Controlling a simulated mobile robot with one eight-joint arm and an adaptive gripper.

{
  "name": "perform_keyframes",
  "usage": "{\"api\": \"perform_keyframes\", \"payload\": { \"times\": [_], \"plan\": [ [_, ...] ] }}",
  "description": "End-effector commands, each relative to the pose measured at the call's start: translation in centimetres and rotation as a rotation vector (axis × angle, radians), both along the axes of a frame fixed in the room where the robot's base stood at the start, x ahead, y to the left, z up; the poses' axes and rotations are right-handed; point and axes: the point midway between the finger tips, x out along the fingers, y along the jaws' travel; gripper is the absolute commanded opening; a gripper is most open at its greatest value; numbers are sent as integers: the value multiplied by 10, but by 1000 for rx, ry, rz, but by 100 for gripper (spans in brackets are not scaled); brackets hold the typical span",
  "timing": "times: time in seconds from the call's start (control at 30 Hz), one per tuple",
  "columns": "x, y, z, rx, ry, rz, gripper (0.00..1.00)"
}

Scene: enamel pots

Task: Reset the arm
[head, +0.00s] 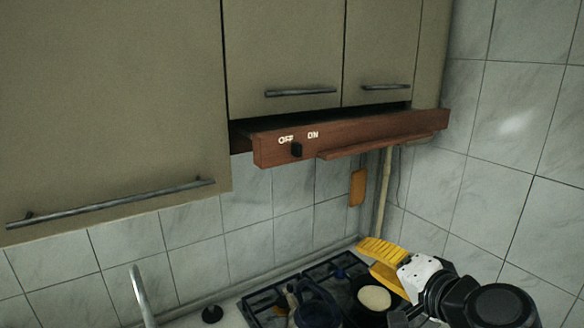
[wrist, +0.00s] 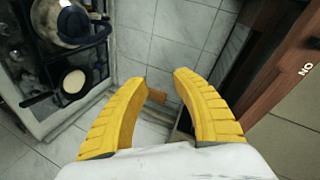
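My gripper (head: 371,257) is at the lower right of the head view, above the back right of the stove and below the range hood. Its two yellow fingers also show in the wrist view (wrist: 159,80). The fingertips are apart with nothing between them, so the gripper is open and empty. My arm comes in from the lower right of the head view.
A wooden hood (head: 375,133) with an OFF/ON switch (head: 296,150) juts out under the cabinets. The stove (head: 265,300) bears a dark pot (head: 318,314) and a pan with a pale round thing (head: 374,298). A tiled wall (head: 500,130) stands close on the right.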

Motion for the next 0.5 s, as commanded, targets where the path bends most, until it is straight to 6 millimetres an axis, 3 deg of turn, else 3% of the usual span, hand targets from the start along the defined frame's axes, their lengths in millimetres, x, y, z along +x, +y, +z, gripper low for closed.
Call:
{"api": "perform_keyframes", "payload": {
  "times": [0.03,0.2,0.4,0.5],
  "plan": [
    [-11,10,-51,-84,33,46,32],
    [-51,20,-160,-389,153,181,32],
    [-97,2,-267,-729,284,298,32],
    [-112,-11,-298,-857,331,330,32]
  ]
}}
